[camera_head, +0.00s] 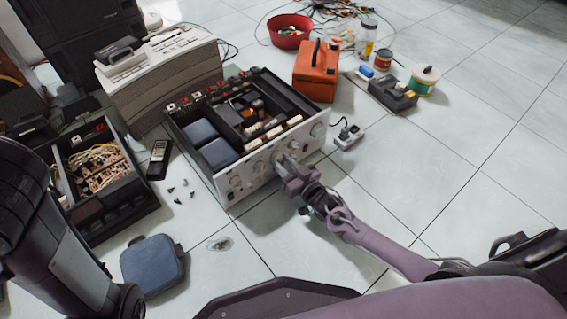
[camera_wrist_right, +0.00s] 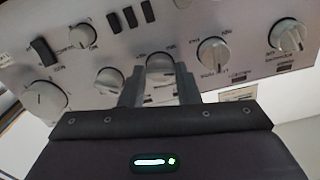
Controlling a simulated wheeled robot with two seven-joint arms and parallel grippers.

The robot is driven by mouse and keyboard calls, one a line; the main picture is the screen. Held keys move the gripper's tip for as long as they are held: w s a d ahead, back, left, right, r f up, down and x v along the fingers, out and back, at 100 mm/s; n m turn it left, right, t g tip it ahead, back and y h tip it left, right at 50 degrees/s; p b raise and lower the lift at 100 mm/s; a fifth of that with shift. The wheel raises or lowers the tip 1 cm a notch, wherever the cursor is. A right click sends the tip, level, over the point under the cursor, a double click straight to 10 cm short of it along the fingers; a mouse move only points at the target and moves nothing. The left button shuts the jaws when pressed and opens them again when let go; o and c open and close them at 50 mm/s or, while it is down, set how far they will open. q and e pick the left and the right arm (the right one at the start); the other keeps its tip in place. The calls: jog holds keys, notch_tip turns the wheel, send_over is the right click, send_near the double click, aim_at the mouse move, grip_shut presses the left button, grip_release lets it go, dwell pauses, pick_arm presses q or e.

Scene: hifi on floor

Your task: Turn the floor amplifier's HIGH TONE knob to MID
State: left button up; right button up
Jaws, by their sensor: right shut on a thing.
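The floor amplifier (camera_head: 245,183) is an open silver-fronted unit with its lid off and its front panel facing me. Its panel carries several round knobs, and it fills the right wrist view (camera_wrist_right: 195,20). My right gripper (camera_head: 284,163) reaches the middle of the panel. In the right wrist view its two fingers (camera_wrist_right: 160,88) are shut on one pale knob (camera_wrist_right: 160,66), one finger on each side. The fingers hide part of this knob, and I cannot read its label or pointer clearly. My left gripper is not in view.
A second open unit with wiring (camera_head: 100,180) stands at the left, near a beige machine (camera_head: 165,80). A blue pad (camera_head: 153,264), small screws and a handheld device (camera_head: 158,158) lie on the tiles. A power strip (camera_head: 349,137) sits right of the amplifier. The floor at right is clear.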

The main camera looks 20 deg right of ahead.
jog(key=m+p, duration=0.2)
jog(key=m, duration=0.1)
jog(key=shift+r+m, duration=0.1)
jog(key=shift+m, duration=0.3)
jog(key=m+p, duration=0.3)
jog(key=m, duration=0.8)
jog(key=shift+p, duration=0.4)
jog(key=shift+m, duration=0.4)
jog(key=o, duration=1)
jog(key=shift+c, duration=0.2)
